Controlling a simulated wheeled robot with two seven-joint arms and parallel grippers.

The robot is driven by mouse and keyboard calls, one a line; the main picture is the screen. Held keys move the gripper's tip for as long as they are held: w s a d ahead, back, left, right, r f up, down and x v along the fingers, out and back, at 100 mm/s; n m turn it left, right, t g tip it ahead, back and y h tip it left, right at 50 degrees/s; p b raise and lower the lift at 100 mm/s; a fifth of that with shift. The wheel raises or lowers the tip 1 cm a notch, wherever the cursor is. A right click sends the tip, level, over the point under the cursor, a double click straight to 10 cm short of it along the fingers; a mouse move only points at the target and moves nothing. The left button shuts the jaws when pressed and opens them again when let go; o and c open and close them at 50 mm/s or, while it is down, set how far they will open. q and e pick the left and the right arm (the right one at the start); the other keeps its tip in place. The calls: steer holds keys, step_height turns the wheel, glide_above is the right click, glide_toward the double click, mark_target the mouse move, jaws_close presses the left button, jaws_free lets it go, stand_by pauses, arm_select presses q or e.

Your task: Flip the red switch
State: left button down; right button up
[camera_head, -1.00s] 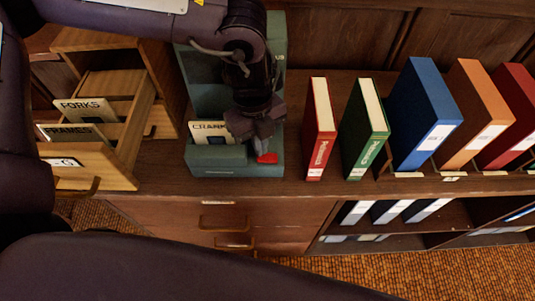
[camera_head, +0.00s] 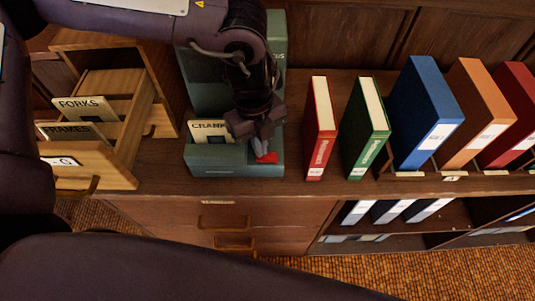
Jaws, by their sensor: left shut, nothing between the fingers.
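The red switch (camera_head: 268,158) sits on the front right of a green box-like unit (camera_head: 215,170) on the wooden cabinet. My left gripper (camera_head: 262,146) is shut and empty, pointing down at the switch. Its fingertips are at the switch and hide part of it; they look to be touching it, but I cannot be sure. A card lettered "CRANK" (camera_head: 208,131), partly covered by the gripper, stands in the unit's left side. My right gripper is not in view.
An open wooden card drawer (camera_head: 95,165) with "FORKS" and "FRAMES" cards stands at left. A red book (camera_head: 319,135), a green book (camera_head: 362,135) and several binders, including a blue one (camera_head: 420,110), stand at right. Bare cabinet top lies between unit and red book.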

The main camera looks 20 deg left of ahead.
arm_select(q)
steer(key=shift+f+b, duration=0.35)
steer(key=shift+f, duration=0.2)
steer(key=shift+r, duration=0.1)
steer(key=shift+r+p, duration=2.95)
steer(key=shift+r, duration=0.5)
